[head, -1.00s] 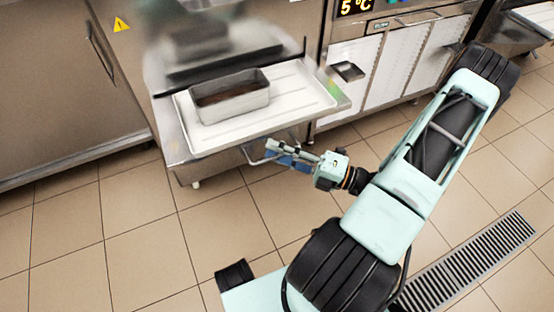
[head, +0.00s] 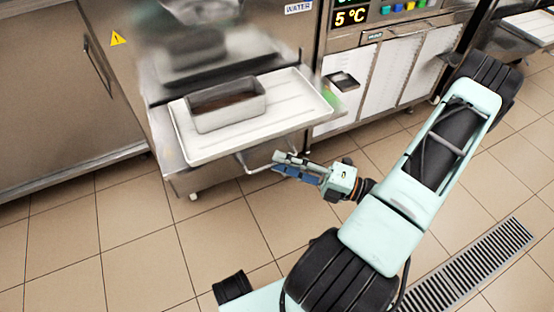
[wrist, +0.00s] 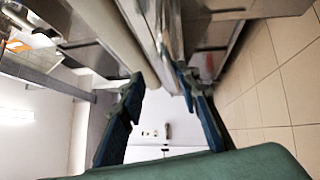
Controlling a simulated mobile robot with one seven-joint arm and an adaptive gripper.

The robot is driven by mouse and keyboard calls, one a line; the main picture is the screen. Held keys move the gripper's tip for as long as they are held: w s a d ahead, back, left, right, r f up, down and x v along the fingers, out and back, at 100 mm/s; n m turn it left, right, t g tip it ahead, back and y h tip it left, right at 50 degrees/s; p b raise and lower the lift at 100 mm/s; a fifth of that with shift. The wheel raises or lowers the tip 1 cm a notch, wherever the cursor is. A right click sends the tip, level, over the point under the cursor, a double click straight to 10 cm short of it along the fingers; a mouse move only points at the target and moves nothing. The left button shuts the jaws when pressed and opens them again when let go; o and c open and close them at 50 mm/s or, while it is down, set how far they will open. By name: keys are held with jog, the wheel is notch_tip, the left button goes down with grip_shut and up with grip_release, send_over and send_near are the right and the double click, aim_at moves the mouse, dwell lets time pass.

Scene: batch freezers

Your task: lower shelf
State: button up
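The pulled-out steel shelf (head: 174,158) juts from the freezer front at left centre in the head view. It bears a white tray (head: 300,98) with a grey rectangular pan (head: 226,116) of dark brown contents. A bent metal bar (head: 247,168) shows below the shelf's front right. My gripper (head: 279,162) is just in front of this bar, below the tray's level. In the wrist view my gripper (wrist: 163,92) has its two dark fingers spread apart, with a pale metal tube or edge (wrist: 140,45) beyond them. I cannot tell whether the bar lies between the fingers.
A steel cabinet (head: 55,90) stands at the left. A unit with white panels and a "5 °C" display (head: 350,16) stands right of the shelf. The tiled floor (head: 120,245) in front is clear, with a drain grate (head: 470,270) at lower right.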

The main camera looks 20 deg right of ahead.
jog(key=v, duration=0.9)
jog(key=shift+s+d, duration=0.25)
jog(key=shift+d, duration=0.05)
dwell(0.3)
dwell(0.3)
jog(key=shift+w+f, duration=0.1)
dwell(0.4)
